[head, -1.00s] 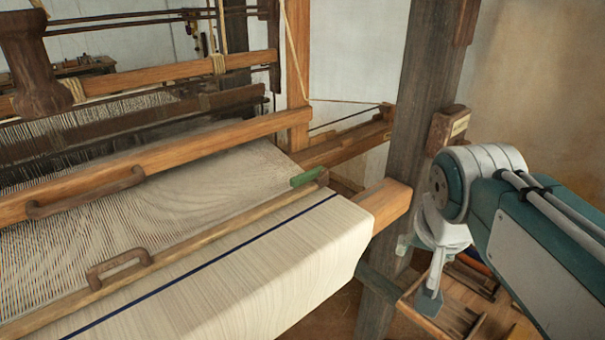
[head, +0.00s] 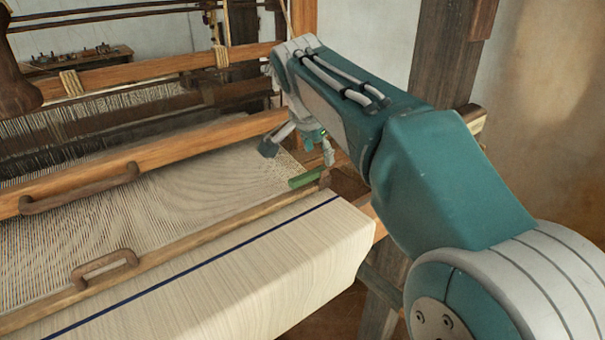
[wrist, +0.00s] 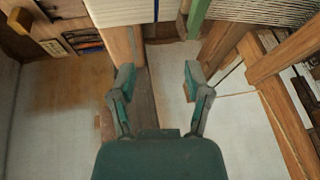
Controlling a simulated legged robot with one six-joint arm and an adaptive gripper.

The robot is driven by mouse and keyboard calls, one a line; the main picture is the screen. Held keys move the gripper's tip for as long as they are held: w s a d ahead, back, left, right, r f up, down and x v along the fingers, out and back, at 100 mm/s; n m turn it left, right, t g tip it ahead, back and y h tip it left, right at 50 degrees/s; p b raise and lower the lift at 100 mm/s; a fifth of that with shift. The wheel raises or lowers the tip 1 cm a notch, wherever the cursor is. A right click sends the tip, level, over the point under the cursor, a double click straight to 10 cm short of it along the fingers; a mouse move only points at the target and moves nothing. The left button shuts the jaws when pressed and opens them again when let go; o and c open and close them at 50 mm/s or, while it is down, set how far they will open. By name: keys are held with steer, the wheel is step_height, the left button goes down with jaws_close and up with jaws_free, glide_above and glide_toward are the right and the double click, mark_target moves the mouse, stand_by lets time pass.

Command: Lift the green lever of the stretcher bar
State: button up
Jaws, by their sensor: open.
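The green lever (head: 304,180) lies at the right end of the wooden stretcher bar (head: 200,239), which runs across the pale cloth. In the wrist view the lever (wrist: 198,18) shows at the top edge, beyond the right finger, and its far end is cut off. My gripper (head: 298,152) is open and empty, just above and behind the lever in the head view. Its fingers are spread, with a clear gap to the lever in the wrist view (wrist: 159,75). My arm hides part of the loom behind it.
A wooden beam with a curved handle (head: 80,190) crosses the loom behind the bar. The cloth (head: 250,265) wraps over the front beam. A dark post (head: 440,55) stands behind my arm. A shelf with small objects (wrist: 85,40) shows at the wrist view's upper left.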

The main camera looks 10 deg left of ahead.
steer(key=m, duration=0.1)
glide_toward(300, 177)
steer(key=x, duration=0.9)
steer(key=shift+w+f, duration=0.1)
steer(key=shift+f, duration=0.2)
